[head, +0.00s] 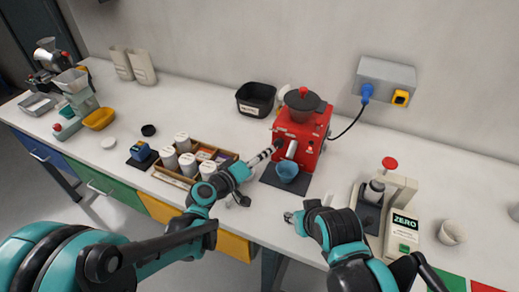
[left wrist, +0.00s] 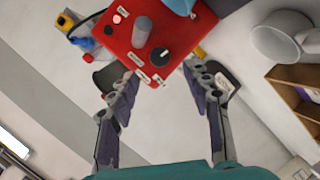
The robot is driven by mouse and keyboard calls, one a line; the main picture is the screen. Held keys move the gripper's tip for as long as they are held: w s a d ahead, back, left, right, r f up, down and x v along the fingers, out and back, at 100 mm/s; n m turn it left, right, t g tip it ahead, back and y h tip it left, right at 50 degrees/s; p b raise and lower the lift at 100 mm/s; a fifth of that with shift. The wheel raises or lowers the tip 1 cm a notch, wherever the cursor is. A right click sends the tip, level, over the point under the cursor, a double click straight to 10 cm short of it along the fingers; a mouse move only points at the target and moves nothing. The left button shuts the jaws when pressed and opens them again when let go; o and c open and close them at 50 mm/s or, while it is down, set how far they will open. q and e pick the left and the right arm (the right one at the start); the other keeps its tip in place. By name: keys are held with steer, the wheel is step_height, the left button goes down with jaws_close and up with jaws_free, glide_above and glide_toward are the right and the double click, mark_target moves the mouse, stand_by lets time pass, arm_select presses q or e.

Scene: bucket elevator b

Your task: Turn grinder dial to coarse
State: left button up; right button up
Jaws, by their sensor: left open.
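The red grinder (head: 299,135) stands on a dark mat near the wall, with a dark hopper on top and a blue cup (head: 287,172) below its front. In the left wrist view, the grinder's red front (left wrist: 128,45) shows a black round dial (left wrist: 160,57) with a light pointer mark, beside a grey spout (left wrist: 142,32). Small labels sit around the dial, too small to read. My left gripper (head: 265,154) is at the grinder's left front; its open fingers (left wrist: 165,95) point at the dial, apart from it with nothing between them. My right gripper (head: 293,217) is near the table's front edge, its fingers unclear.
A wooden tray (head: 177,179) with white canisters lies left of the grinder. A black bin (head: 255,98) stands behind. A scale-like device labelled ZERO (head: 404,228) stands right. A cable runs to the wall socket box (head: 386,78). The counter between grinder and that device is clear.

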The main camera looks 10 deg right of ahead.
mark_target(278, 145)
arm_select(q)
steer(key=b+x, duration=0.2)
steer(key=x, duration=0.6)
steer(key=shift+s, duration=0.15)
arm_select(e)
step_height(278, 145, down, 2)
steer(key=shift+f, duration=0.1)
arm_select(q)
jaws_close()
